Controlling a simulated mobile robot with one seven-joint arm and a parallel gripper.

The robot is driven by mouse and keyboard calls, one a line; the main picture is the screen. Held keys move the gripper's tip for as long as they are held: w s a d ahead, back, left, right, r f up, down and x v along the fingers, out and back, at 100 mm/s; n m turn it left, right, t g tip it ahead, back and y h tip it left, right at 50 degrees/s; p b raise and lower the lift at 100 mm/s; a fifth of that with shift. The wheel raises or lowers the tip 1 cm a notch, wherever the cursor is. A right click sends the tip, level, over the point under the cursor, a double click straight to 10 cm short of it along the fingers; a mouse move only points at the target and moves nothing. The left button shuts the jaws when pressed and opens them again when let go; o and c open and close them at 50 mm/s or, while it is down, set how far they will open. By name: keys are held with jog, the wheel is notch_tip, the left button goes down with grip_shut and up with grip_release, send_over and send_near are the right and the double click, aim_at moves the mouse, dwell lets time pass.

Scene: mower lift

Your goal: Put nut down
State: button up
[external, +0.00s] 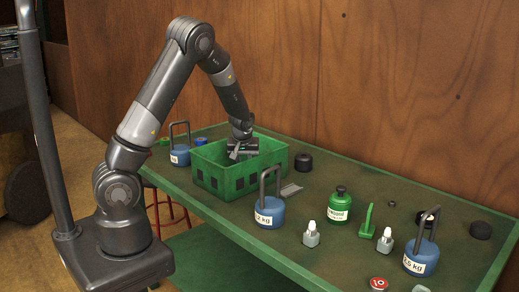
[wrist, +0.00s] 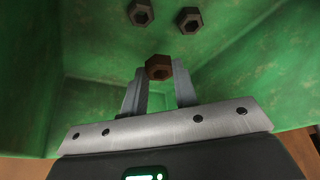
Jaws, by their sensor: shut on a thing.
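My gripper (wrist: 159,82) is shut on a brown hex nut (wrist: 159,67), held between its two fingertips in the wrist view. In the external view my gripper (external: 243,150) reaches down into the green crate (external: 215,183), and the crate wall hides the fingertips and the nut. Two more dark hex nuts lie on the crate floor in the wrist view, one to the left (wrist: 141,12) and one to the right (wrist: 188,19). I cannot tell how high the held nut is above the crate floor.
The crate stands on a green table (external: 330,185). Blue weights with handles stand behind-left (external: 180,158), in front (external: 270,212) and at right (external: 421,258). A green bottle (external: 340,206) and a black cylinder (external: 303,162) stand right of the crate. A wooden wall rises behind.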

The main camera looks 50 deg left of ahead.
jog(key=shift+f, duration=1.3)
jog(key=shift+f, duration=0.1)
jog(key=o, duration=1)
jog(key=v, duration=1.2)
jog(key=s+d+r+m+h, duration=0.1)
jog(key=s+d+r+m, duration=0.1)
jog(key=s+r, duration=0.3)
jog(key=s+d+r+m+t+h, duration=0.1)
jog(key=s+d+r+m, duration=0.2)
jog(key=s, duration=0.9)
jog(key=s+d+r+m+t+h, duration=0.1)
jog(key=s+d+r+m, duration=0.2)
jog(key=s+r, duration=0.5)
jog(key=shift+s+r+m, duration=0.4)
jog(key=shift+s+m, duration=0.1)
jog(key=shift+s, duration=0.2)
